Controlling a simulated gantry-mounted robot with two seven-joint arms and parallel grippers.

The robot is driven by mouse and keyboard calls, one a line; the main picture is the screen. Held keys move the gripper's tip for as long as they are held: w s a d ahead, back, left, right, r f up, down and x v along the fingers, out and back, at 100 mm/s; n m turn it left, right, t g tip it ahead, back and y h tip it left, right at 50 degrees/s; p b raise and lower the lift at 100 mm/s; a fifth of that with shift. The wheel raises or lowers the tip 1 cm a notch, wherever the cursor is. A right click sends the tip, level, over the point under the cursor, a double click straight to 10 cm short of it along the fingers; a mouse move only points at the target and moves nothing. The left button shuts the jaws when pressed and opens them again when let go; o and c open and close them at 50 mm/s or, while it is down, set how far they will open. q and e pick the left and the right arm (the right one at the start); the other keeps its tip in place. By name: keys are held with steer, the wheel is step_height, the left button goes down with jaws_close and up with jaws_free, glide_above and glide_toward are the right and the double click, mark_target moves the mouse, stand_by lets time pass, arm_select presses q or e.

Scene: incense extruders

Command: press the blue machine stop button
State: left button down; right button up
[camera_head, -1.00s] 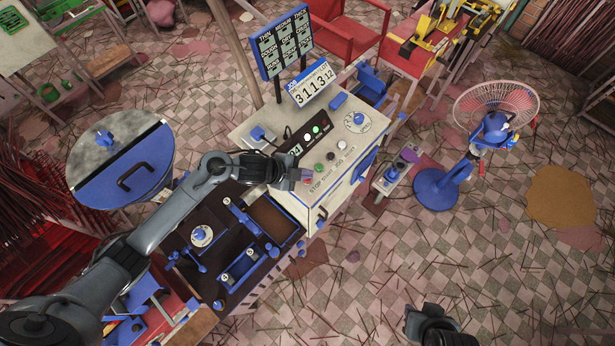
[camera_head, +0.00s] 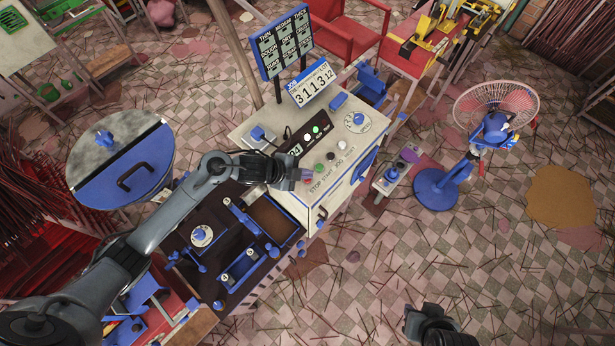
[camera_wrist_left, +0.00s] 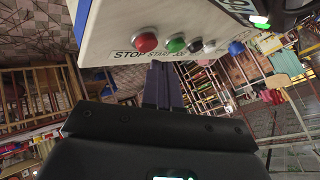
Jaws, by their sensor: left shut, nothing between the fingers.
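The blue-and-white machine (camera_head: 335,185) has a sloped panel with a row of buttons labelled STOP, START and JOG. The red stop button (camera_wrist_left: 145,42) is at the left of the row in the left wrist view, above the STOP lettering. It also shows in the head view (camera_head: 307,181), right beside my left fingertips. My left gripper (camera_head: 304,174) is shut and empty. Its fingers (camera_wrist_left: 162,68) point at the panel's button edge, slightly right of the stop button; I cannot tell whether they touch. A dark part of my right arm (camera_head: 432,325) shows at the bottom edge.
Green (camera_head: 319,168), black (camera_head: 331,157) and white (camera_head: 342,145) buttons sit along the same row. A number display (camera_head: 313,83) and a sign board (camera_head: 283,43) stand behind. A fan (camera_head: 492,125) stands to the right. The floor at front right is open, with scattered sticks.

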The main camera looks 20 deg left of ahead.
arm_select(q)
steer(key=shift+f, duration=0.1)
stand_by(0.3)
steer(key=shift+f, duration=0.35)
steer(key=shift+f+b, duration=0.5)
steer(key=shift+b, duration=0.05)
stand_by(0.7)
steer(key=shift+r, duration=0.1)
stand_by(0.3)
steer(key=shift+r+p, duration=0.85)
steer(key=shift+p, duration=0.15)
step_height(320, 180, up, 5)
steer(key=p, duration=0.5)
stand_by(0.3)
